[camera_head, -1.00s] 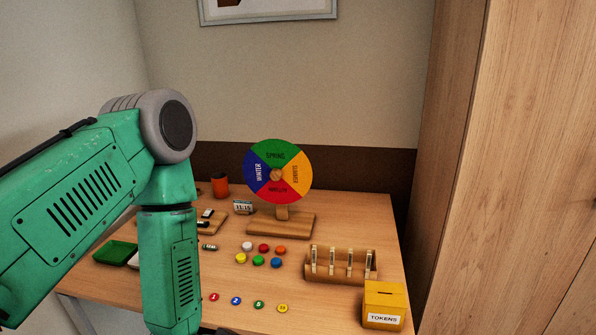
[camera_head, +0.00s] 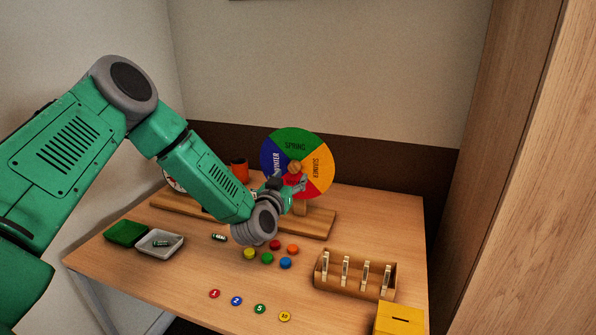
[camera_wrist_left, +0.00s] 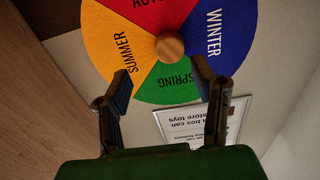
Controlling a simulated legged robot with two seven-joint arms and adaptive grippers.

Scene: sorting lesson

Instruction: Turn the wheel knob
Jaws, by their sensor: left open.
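The season wheel (camera_head: 318,160) stands upright on a wooden base at the back of the table, with green, orange, red and blue sectors. Its round wooden knob (camera_head: 295,167) is at the centre. In the wrist view the knob (camera_wrist_left: 170,45) shows beyond my left fingertips, roughly between their lines and apart from them. My left gripper (camera_head: 291,183) is open and empty, in front of the lower part of the wheel, just below the knob. It hides part of the red sector. In the wrist view its two fingers (camera_wrist_left: 163,78) are spread. My right gripper is in neither view.
Coloured discs (camera_head: 267,258) and numbered tokens (camera_head: 260,309) lie in front. A wooden rack (camera_head: 340,285) and a yellow token box (camera_head: 399,318) stand at right. A grey tray (camera_head: 172,250) and a green tray (camera_head: 126,233) are at left. An orange cup (camera_head: 240,171) stands behind my arm.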

